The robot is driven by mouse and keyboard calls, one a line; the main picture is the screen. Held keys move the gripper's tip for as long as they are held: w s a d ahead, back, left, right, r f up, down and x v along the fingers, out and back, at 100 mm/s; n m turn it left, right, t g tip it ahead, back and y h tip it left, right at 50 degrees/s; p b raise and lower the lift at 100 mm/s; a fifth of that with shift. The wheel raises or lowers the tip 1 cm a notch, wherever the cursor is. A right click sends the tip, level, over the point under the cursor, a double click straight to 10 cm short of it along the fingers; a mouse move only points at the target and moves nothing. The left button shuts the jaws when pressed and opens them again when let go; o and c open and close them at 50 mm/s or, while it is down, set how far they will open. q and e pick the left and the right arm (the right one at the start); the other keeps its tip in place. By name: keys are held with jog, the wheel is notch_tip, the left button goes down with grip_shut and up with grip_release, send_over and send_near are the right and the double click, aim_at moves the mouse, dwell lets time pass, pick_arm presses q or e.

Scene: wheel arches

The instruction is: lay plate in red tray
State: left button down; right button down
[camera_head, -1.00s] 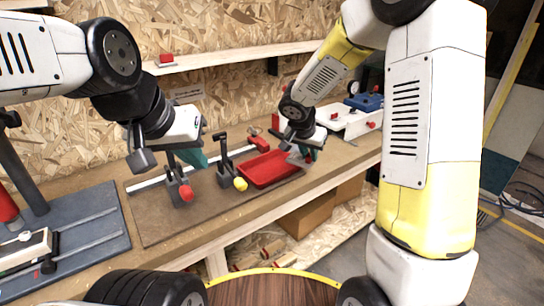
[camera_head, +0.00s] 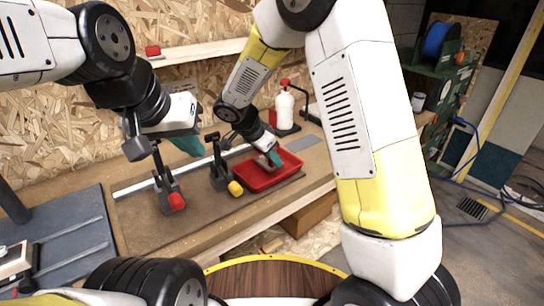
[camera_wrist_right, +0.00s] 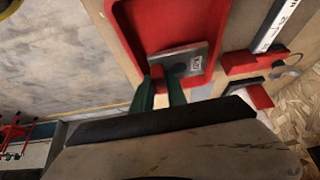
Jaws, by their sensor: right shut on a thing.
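The red tray (camera_head: 249,182) lies on the workbench; it also shows in the right wrist view (camera_wrist_right: 133,38). The small grey metal plate (camera_wrist_right: 178,56) with a white label is between the teal fingertips of my right gripper (camera_wrist_right: 166,80), which is shut on its near edge. The plate is over the tray, near one of its walls; I cannot tell if it touches the floor. In the head view the right gripper (camera_head: 275,158) is at the tray, with the plate (camera_head: 262,162) partly hidden. My left gripper (camera_head: 188,142) is left of the tray, above the bench; its finger gap is unclear.
Two dark clamps with a red knob (camera_head: 176,202) and a yellow knob (camera_head: 235,188) stand left of the tray. A white and red bottle (camera_head: 284,108) stands behind it. In the right wrist view a red clamp (camera_wrist_right: 245,62) lies beside the tray.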

aim_at(269, 163)
jog(key=shift+f, duration=1.7)
jog(key=shift+f, duration=0.1)
jog(key=c, duration=1.6)
grip_release()
jog(key=v, duration=1.2)
jog(key=s+d+r+n+t+y, duration=0.1)
jog(key=s+d+r+n+y, duration=0.2)
jog(key=s+d, duration=0.6)
jog(key=s+d+r+n+t+y, duration=0.1)
jog(key=s+d+r+n+y, duration=0.2)
jog(key=s+d+r+n, duration=0.4)
jog(key=shift+s+d+r+n+y, duration=0.4)
jog(key=shift+s+d+r, duration=0.85)
jog(key=shift+s, duration=0.7)
